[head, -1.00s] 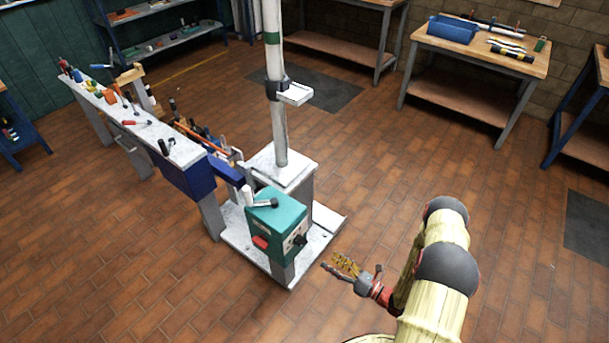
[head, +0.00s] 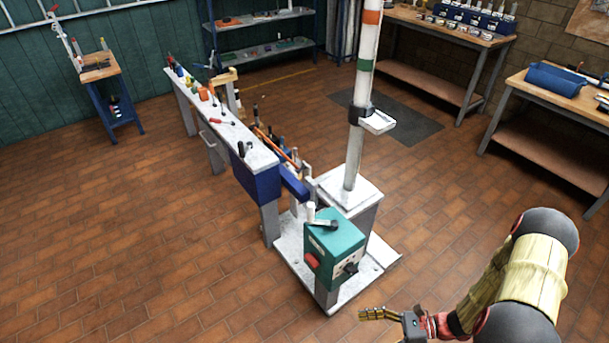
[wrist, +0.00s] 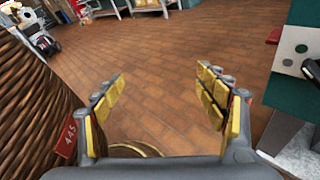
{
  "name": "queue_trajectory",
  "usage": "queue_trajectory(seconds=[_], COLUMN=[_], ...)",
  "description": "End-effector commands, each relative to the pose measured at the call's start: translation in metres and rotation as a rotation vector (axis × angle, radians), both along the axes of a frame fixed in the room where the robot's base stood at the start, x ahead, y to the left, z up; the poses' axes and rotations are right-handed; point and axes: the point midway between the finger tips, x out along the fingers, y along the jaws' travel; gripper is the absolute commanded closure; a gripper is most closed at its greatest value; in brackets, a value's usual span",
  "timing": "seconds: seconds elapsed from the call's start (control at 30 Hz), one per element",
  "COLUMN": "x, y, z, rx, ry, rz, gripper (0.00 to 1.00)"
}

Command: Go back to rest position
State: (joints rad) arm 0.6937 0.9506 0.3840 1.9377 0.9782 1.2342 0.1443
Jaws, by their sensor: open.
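My gripper (head: 380,314) is at the lower right of the head view, in front of and to the right of the teal box. In the wrist view my gripper (wrist: 160,95) has its two yellow-padded fingers spread wide, with only brick floor between them. It holds nothing. The mast (head: 358,130) stands upright on a white pedestal, with a dark clamp and small white bracket (head: 378,122) around its middle. The teal box (head: 335,246) with a red knob stands at the front of the base plate (head: 385,254), apart from my gripper.
A narrow white bench (head: 226,128) with tools runs back left from the mast. In the wrist view, a wicker-like brown surface (wrist: 30,100) is close on the left and a teal panel (wrist: 300,92) on the right. Workbenches line the walls. The brick floor (head: 130,240) at left is clear.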

Motion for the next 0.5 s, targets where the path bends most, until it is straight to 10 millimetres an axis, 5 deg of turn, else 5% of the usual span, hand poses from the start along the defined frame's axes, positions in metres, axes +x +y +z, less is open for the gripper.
queue_trajectory(seconds=[0.5], x=[-0.034], y=[-0.040], z=[0.128], rx=[-0.435], ry=[-0.441], rz=[0.674], gripper=[0.27])
